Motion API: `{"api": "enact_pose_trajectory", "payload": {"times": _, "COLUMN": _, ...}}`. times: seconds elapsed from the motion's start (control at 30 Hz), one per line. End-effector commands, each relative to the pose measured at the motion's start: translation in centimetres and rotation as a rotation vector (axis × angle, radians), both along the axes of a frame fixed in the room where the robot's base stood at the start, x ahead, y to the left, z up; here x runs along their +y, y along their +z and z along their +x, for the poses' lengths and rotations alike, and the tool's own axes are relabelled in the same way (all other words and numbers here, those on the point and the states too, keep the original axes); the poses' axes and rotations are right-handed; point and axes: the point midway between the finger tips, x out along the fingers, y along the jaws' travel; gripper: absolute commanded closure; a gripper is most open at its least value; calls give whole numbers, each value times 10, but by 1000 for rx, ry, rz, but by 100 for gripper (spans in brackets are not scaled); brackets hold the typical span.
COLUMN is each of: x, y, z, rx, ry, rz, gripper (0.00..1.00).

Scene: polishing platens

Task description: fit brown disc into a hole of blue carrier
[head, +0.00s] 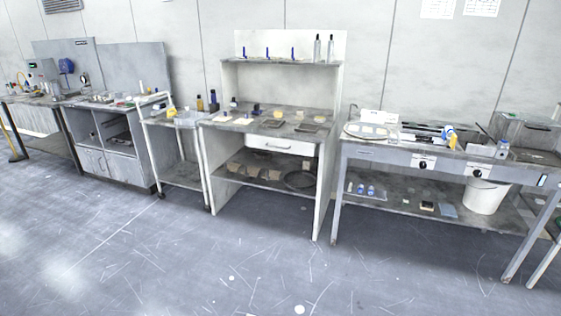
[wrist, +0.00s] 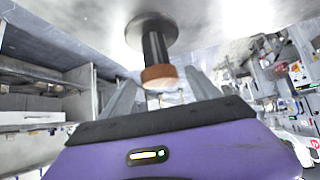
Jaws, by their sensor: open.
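My gripper (wrist: 160,82) shows in the wrist view with its purple body in front; its two grey fingers stand apart. A round brown piece (wrist: 160,76) shows between and beyond the fingers, at the lower end of a black stem. I cannot tell whether it is the brown disc, or whether a finger touches it. In the head view my gripper is not visible. A pale round platen (head: 367,131) lies on the right bench. I cannot make out a blue carrier or a brown disc for sure in the head view.
The right bench (head: 388,156) carries tools, and a white bucket (head: 485,198) stands on its lower shelf. The middle bench (head: 222,127) holds small trays and yellow pieces. A wheeled cart (head: 180,186) stands to its left. The grey floor (head: 180,260) in front is open.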

Motion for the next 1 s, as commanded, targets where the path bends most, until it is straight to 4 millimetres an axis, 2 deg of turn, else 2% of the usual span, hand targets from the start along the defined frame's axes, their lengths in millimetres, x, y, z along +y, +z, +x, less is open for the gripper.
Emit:
{"api": "enact_pose_trajectory", "payload": {"times": 0.07, "x": 0, "y": 0, "z": 0, "rx": 0, "ry": 0, "rz": 0, "gripper": 31}}
{"api": "enact_pose_trajectory", "payload": {"times": 0.37, "x": 0, "y": 0, "z": 0, "rx": 0, "ry": 0, "rz": 1, "gripper": 90}}
{"api": "enact_pose_trajectory", "payload": {"times": 1.0, "x": 0, "y": 25, "z": 0, "rx": 0, "ry": 0, "rz": 1, "gripper": 92}}
